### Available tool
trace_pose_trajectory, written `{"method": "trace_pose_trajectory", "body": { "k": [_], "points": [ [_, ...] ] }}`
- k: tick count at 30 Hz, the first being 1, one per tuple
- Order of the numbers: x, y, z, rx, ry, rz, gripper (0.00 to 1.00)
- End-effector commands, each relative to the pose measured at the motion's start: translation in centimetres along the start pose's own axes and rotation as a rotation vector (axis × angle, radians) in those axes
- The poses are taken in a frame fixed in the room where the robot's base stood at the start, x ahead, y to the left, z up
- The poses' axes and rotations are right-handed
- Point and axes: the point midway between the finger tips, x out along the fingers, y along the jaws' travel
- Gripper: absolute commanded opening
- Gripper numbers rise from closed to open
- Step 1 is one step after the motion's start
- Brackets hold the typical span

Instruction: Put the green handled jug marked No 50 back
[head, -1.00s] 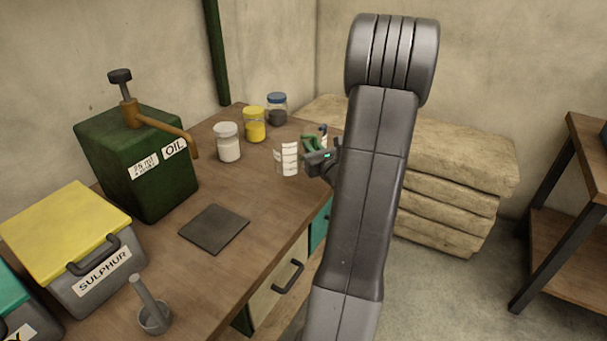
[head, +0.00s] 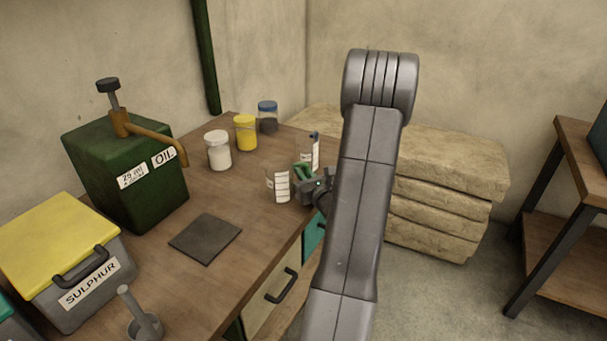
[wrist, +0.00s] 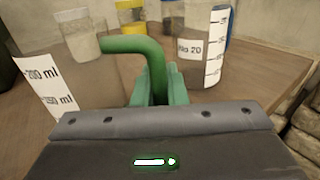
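A clear jug (head: 277,186) with white scale marks and a green handle (wrist: 130,45) is at my gripper (head: 306,182), near the right edge of the bench. My gripper's fingers (wrist: 158,88) are closed around the green handle. The jug looks about upright; I cannot tell whether its base touches the bench. A second clear jug (wrist: 203,55), marked No 20, stands just behind and also shows in the head view (head: 314,152).
The wooden bench (head: 215,285) holds a white jar (head: 218,151), a yellow jar (head: 245,133), a blue-lidded jar (head: 267,117), a green oil tank (head: 125,175), a dark square mat (head: 205,238) and a sulphur box (head: 65,262). Stacked pale slabs (head: 440,190) stand right of the bench.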

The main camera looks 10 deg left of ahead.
Motion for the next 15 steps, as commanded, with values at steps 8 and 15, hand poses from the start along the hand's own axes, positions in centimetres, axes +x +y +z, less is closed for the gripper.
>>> {"method": "trace_pose_trajectory", "body": {
  "k": [8,15],
  "points": [
    [0.00,0.01,0.00,0.000,0.000,0.000,0.34],
    [0.00,0.01,0.51,0.000,0.000,0.000,0.34]
  ]
}}
